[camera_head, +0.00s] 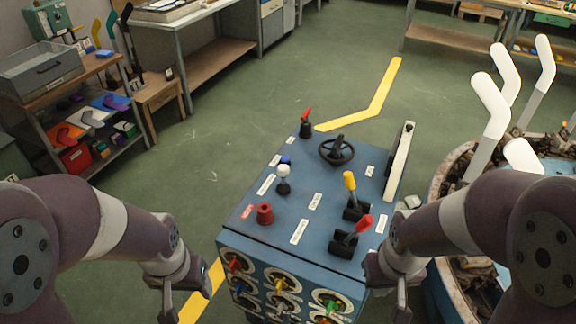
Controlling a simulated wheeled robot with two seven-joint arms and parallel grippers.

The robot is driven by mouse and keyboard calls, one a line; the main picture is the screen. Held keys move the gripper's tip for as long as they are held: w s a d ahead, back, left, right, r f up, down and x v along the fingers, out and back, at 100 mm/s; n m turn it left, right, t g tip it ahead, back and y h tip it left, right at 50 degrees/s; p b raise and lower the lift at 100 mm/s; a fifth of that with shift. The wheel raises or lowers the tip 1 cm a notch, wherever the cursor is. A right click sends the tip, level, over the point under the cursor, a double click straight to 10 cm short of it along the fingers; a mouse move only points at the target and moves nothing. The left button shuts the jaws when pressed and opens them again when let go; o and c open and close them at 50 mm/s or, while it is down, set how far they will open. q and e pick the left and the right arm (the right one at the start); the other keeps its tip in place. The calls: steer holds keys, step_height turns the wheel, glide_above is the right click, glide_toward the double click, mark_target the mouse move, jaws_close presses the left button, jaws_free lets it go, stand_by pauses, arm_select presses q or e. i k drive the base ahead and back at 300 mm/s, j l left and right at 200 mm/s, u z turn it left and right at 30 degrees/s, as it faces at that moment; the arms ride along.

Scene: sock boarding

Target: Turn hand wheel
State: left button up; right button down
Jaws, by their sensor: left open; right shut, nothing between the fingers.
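A black hand wheel (337,151) with a dark hub sits flat on top of the blue control console (265,228), toward its far right part. My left gripper (168,306) hangs at the lower left, left of the console and well away from the wheel. It is open and holds nothing. My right gripper (402,303) is at the console's near right corner, pointing down, shut and empty. It is also well apart from the wheel. Neither gripper touches the wheel.
The console top carries a red lever (305,121), a white knob (283,172), a red knob (265,213), a yellow lever (350,182) and a red-handled lever (358,228). An upright pale panel (399,163) stands on its right edge. White sock boards (491,110) stand at right.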

mark_target(336, 149)
steer(key=z, duration=1.85)
steer(key=j, duration=0.55)
steer(key=k+j, duration=0.1)
steer(key=j, duration=0.45)
steer(key=j+z, duration=0.05)
